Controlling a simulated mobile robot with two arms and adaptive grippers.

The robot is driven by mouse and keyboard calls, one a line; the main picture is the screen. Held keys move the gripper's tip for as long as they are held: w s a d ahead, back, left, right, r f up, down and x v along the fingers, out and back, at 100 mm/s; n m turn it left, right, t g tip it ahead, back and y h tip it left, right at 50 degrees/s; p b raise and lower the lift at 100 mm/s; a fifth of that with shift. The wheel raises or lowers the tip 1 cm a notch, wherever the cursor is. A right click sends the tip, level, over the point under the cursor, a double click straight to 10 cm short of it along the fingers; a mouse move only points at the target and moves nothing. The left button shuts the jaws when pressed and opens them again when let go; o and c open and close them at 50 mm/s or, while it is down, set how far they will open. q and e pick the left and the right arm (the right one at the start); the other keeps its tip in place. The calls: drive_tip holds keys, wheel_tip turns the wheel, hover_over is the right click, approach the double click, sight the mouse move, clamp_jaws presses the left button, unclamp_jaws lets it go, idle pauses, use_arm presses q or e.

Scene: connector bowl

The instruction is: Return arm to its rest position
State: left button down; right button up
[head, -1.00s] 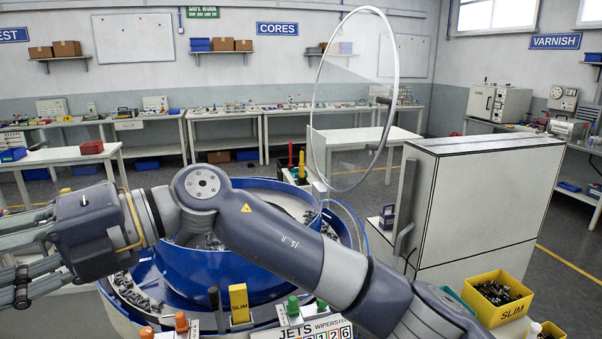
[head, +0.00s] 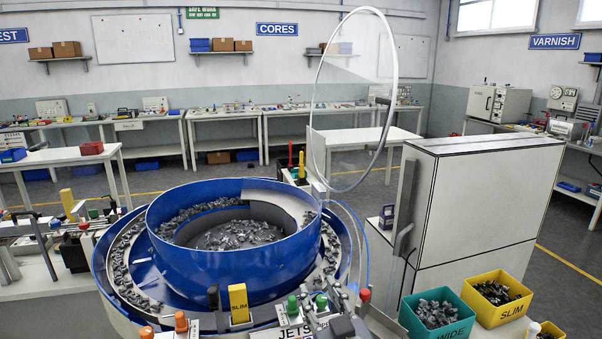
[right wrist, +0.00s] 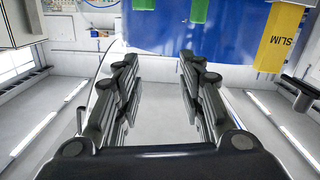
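My right gripper (head: 340,300) shows low in the middle of the head view, in front of the bowl's lower right side. In the right wrist view its two fingers (right wrist: 158,68) stand apart with nothing between them, so it is open and empty. The blue bowl (head: 235,270) holds many small grey connectors (head: 238,236), with more on the outer track around it. My left gripper is not in view.
A green WIDE bin (head: 437,337) and a yellow SLIM bin (head: 512,310), both with dark parts, stand at the lower right. A white cabinet (head: 480,200) stands behind them. A clear round guard (head: 393,100) rises right of the bowl. A yellow SLIM tag (head: 239,303) is on the bowl's front.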

drive_tip(key=s+d+f+m+g+h, duration=0.1)
drive_tip(key=s+d+f+g+h, duration=0.15)
drive_tip(key=s+d+f, duration=0.4)
drive_tip(key=s+d+f+m+g+h, duration=0.1)
drive_tip(key=s+d+f+g, duration=0.2)
drive_tip(key=f, duration=0.6)
drive_tip(key=s+d+f+g, duration=0.2)
drive_tip(key=s+f+g, duration=0.1)
drive_tip(key=s, duration=0.4)
drive_tip(key=s+d+f+g, duration=0.2)
drive_tip(key=s+d+f, duration=0.1)
drive_tip(key=s, duration=0.4)
drive_tip(key=s+d+f+g, duration=0.2)
drive_tip(key=s+f+g, duration=0.15)
drive_tip(key=s, duration=0.35)
wheel_tip(320, 180, down, 33)
drive_tip(key=s+b, duration=0.3)
drive_tip(key=b, duration=0.3)
drive_tip(key=s+d+f+g+h+b, duration=0.1)
drive_tip(key=s+d+f+b, duration=0.2)
drive_tip(key=s+f, duration=1.3)
wheel_tip(320, 180, down, 4)
drive_tip(key=shift+s+r+g+b, duration=0.15)
drive_tip(key=shift+s+g+b, duration=0.1)
drive_tip(key=shift+g+b, duration=0.2)
